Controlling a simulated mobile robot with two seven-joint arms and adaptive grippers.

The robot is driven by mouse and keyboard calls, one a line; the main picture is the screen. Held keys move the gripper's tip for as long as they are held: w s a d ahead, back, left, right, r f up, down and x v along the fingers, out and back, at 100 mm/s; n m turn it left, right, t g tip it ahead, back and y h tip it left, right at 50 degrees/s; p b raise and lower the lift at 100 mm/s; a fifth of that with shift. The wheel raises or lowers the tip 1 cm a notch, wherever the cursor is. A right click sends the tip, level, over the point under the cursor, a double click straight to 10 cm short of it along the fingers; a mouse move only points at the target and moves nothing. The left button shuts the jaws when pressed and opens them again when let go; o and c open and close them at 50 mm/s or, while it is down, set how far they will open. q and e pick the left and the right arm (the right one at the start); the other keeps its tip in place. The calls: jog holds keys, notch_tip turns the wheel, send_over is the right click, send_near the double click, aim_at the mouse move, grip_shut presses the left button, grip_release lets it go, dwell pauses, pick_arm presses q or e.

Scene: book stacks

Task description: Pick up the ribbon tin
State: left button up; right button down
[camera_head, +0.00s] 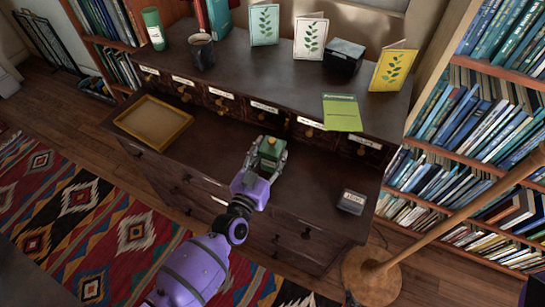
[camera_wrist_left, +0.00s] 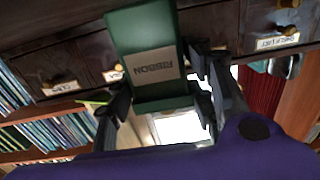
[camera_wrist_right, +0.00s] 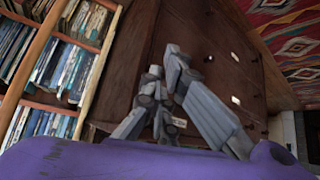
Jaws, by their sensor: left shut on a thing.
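The ribbon tin (camera_head: 270,148) is a green box held over the middle of the lower desk top, in front of the small drawers. In the left wrist view the tin (camera_wrist_left: 152,45) shows a pale label reading RIBBON, upside down. My left gripper (camera_head: 266,158) has its dark fingers on either side of the tin and is shut on it. Whether the tin touches the desk top is hard to tell. My right gripper (camera_wrist_right: 163,75) shows in its own wrist view beside the dark cabinet, with nothing seen between its fingers. Its fingertips look close together, but the gap is unclear.
A wooden-rimmed tray (camera_head: 128,128) lies to the left on the desk top; a small labelled box (camera_head: 352,202) sits to the right. The upper shelf holds a mug (camera_head: 203,55), a green tin (camera_head: 154,28), cards and a black box (camera_head: 344,57). A wooden lamp pole (camera_head: 455,217) slants at right.

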pick_arm(q)
jog(key=c, duration=0.4)
